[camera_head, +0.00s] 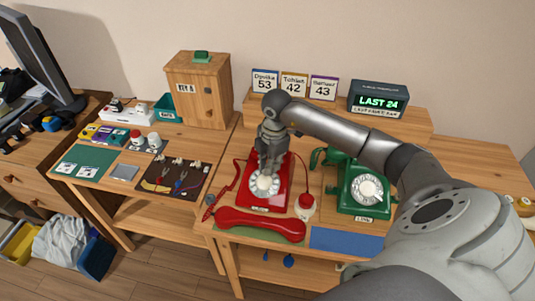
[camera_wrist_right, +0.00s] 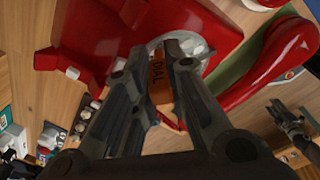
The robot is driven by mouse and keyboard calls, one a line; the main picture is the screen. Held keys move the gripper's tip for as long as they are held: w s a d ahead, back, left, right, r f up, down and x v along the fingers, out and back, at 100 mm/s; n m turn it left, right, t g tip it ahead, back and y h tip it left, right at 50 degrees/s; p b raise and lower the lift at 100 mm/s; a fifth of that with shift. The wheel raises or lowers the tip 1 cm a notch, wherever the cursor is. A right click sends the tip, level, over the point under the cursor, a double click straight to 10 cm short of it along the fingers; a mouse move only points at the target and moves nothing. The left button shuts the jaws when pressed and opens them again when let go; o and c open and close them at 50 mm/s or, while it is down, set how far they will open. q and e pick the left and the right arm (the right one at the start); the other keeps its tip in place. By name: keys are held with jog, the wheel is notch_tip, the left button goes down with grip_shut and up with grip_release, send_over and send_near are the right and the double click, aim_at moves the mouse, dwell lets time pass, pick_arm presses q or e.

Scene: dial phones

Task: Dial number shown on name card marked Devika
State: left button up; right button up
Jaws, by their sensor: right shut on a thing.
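The Devika name card (camera_head: 264,82) stands on the shelf at the back and reads 53. The red dial phone (camera_head: 264,186) sits on the table, its white dial (camera_head: 264,187) facing up. Its red handset (camera_head: 260,223) lies off the phone, in front of it. My right gripper (camera_head: 268,160) is over the dial. In the right wrist view my right gripper (camera_wrist_right: 163,72) is shut on an orange-brown piece marked DIAL (camera_wrist_right: 160,82). The piece's tip is hidden, so I cannot tell whether it touches the dial. My left gripper (camera_wrist_right: 290,118) shows small and dark in the right wrist view.
A green phone (camera_head: 361,190) stands to the right. A dark display (camera_head: 378,99) reads LAST 24. Other cards show 42 (camera_head: 293,86) and 43 (camera_head: 323,88). A blue mat (camera_head: 345,241) lies bare at the front. A side table with tools (camera_head: 175,178) stands left.

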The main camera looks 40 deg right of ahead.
jog(key=shift+s+d+f, duration=0.1)
jog(key=shift+s+d, duration=0.05)
jog(key=shift+s, duration=0.45)
dwell(0.3)
jog(key=shift+s+f, duration=0.2)
jog(key=shift+s, duration=0.35)
